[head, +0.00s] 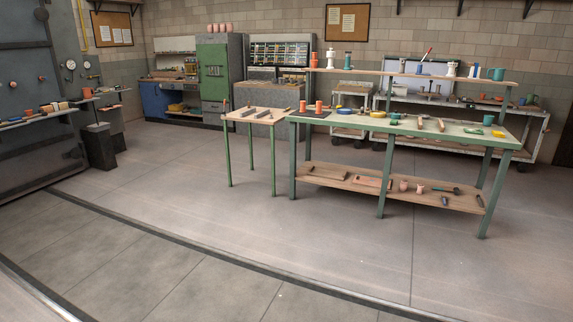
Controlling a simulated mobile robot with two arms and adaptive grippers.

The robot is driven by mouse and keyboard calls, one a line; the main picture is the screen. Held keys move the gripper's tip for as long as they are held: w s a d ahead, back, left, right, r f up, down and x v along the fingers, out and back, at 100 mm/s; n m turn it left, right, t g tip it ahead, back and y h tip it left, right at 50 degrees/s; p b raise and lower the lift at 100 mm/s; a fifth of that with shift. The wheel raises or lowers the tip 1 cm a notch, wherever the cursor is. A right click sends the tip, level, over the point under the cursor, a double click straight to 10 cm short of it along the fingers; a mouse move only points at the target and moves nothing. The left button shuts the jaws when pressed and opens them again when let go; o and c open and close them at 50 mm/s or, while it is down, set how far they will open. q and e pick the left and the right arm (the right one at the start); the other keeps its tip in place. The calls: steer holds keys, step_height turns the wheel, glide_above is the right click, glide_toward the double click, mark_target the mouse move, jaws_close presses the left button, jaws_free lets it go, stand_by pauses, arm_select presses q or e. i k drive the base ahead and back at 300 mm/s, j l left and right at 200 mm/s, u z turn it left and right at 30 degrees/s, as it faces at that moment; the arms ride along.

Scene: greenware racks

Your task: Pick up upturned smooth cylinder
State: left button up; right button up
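Several small cylinder-like pieces stand on the green bench, but they are too small for me to tell which is smooth or upturned. Two orange pieces, a left one (303,106) and a right one (318,107), stand near a dark mat at the bench's left end. A teal mug (497,74) is at the shelf's right end. Neither of my grippers is in view.
The green bench (460,134) has a wooden lower shelf (340,181) with loose items. A small wooden table (240,116) adjoins its left end. A white cart (540,130) stands behind. A dark kiln-like wall (30,150) is at left. The floor in front is open, crossed by dark strips.

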mark_target(319, 104)
steer(key=i, duration=4.65)
